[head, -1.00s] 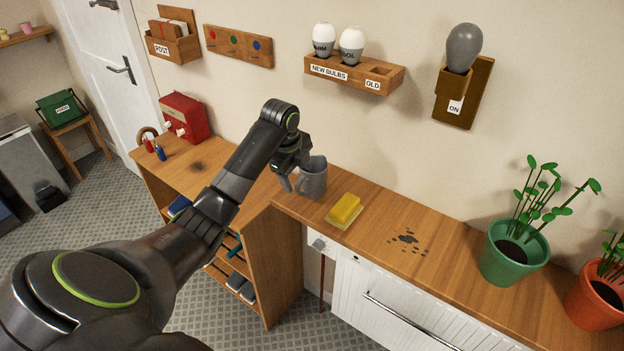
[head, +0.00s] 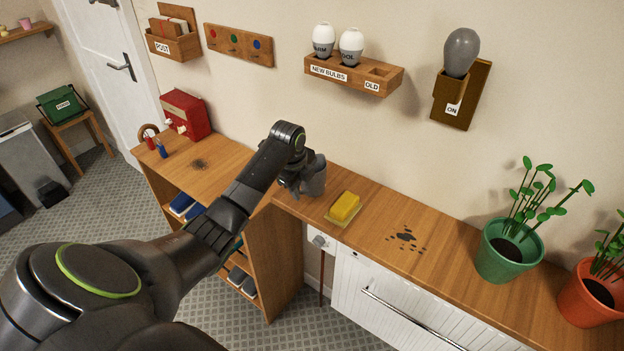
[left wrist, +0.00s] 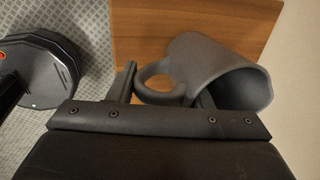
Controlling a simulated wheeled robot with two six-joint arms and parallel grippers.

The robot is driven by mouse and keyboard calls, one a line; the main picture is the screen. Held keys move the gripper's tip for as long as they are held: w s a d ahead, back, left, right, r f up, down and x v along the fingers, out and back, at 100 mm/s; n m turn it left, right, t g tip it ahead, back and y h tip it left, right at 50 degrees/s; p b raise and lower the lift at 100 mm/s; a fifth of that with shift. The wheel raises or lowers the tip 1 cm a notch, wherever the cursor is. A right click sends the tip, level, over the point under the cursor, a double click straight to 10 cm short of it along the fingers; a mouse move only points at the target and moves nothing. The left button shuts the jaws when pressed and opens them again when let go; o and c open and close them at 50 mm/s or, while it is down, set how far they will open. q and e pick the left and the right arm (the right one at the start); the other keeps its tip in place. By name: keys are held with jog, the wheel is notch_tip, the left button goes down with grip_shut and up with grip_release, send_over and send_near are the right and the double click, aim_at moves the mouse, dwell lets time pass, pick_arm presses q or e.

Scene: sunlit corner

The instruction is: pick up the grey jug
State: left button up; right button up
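The grey jug (head: 316,178) stands on the wooden counter near its corner, partly hidden behind my left gripper. In the left wrist view the jug (left wrist: 225,72) shows its wide mouth at the right and its loop handle (left wrist: 150,73) toward the left. My left gripper (head: 296,190) is at the jug's handle side. Its two fingers (left wrist: 163,92) are spread apart, with the handle showing between them. One finger is left of the handle, and the other overlaps the jug's body. I cannot tell whether either finger touches. My right gripper is not in view.
A yellow sponge (head: 345,206) lies just right of the jug. Dark spots (head: 405,238) mark the counter farther right, before a green plant pot (head: 508,252). The wall and a bulb shelf (head: 352,75) are behind. The counter left of the jug is mostly clear.

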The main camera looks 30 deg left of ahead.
pick_arm(q)
jog(key=c, duration=0.6)
jog(key=shift+w, duration=0.1)
jog(key=shift+r, duration=0.2)
jog(key=shift+w+b+v, duration=0.25)
jog(key=shift+b+v, duration=0.05)
jog(key=shift+v, duration=0.65)
jog(key=shift+w+b+v, duration=0.2)
jog(key=shift+b+v, duration=0.1)
jog(key=shift+v, duration=0.65)
jog(key=shift+w+b+v, duration=0.25)
jog(key=shift+b+v, duration=0.05)
jog(key=shift+v, duration=0.65)
jog(key=shift+w+b+v, duration=0.25)
jog(key=shift+v, duration=0.75)
jog(key=shift+w+b+v, duration=0.25)
jog(key=shift+v, duration=0.7)
jog(key=shift+s+d+r, duration=0.1)
jog(key=shift+r, duration=0.1)
